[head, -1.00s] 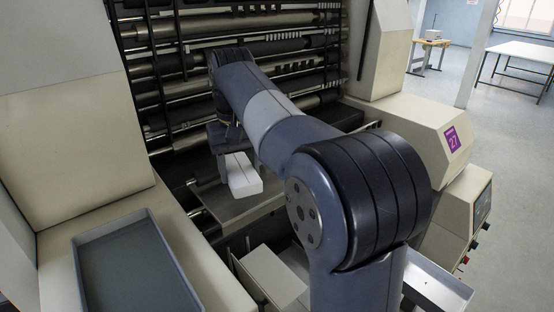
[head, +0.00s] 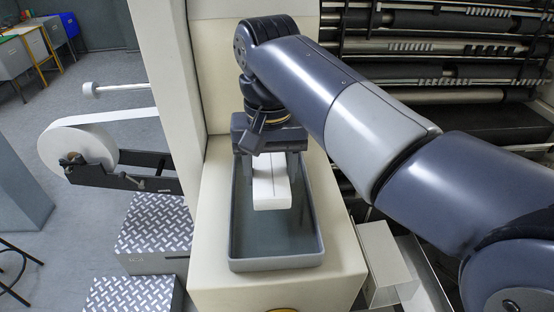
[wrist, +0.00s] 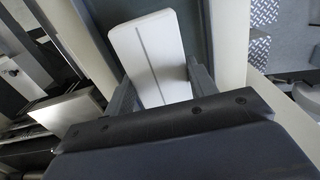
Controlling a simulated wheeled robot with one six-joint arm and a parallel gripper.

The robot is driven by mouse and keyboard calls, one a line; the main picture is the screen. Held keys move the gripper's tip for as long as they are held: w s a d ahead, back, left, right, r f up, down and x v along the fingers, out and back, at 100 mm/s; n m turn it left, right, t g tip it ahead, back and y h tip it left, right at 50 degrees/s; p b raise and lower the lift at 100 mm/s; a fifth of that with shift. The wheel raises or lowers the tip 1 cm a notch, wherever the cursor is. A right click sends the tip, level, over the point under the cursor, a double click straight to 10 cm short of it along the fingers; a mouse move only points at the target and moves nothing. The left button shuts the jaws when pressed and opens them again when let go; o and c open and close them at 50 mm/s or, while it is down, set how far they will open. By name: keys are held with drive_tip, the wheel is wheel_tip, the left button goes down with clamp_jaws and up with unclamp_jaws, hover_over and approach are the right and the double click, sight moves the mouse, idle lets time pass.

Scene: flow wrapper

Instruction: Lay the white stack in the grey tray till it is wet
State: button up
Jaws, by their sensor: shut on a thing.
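The white stack (head: 271,187) is a pale block with a thin dark line along its top. My gripper (head: 271,172) is shut on it, one finger at each long side. The stack also shows between the fingers in the wrist view (wrist: 152,58). The grey tray (head: 276,263) is a long shallow tray on a cream ledge, with a darker grey-green floor. The stack is over the tray's inside; I cannot tell whether it touches the floor. My wrist hides the tray's far end.
The cream machine housing (head: 170,60) rises behind and left of the tray. A white roll (head: 78,150) and checkered metal steps (head: 150,232) are at the left. Dark rollers (head: 440,45) fill the upper right.

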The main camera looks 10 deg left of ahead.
drive_tip(key=shift+f+b, duration=1.3)
drive_tip(key=shift+f, duration=1.35)
drive_tip(key=shift+f, duration=0.25)
drive_tip(key=o, duration=1)
drive_tip(key=shift+o, duration=0.2)
wheel_tip(320, 180, up, 11)
drive_tip(key=shift+f, duration=0.1)
wheel_tip(320, 180, down, 11)
drive_tip(key=shift+r, duration=0.25)
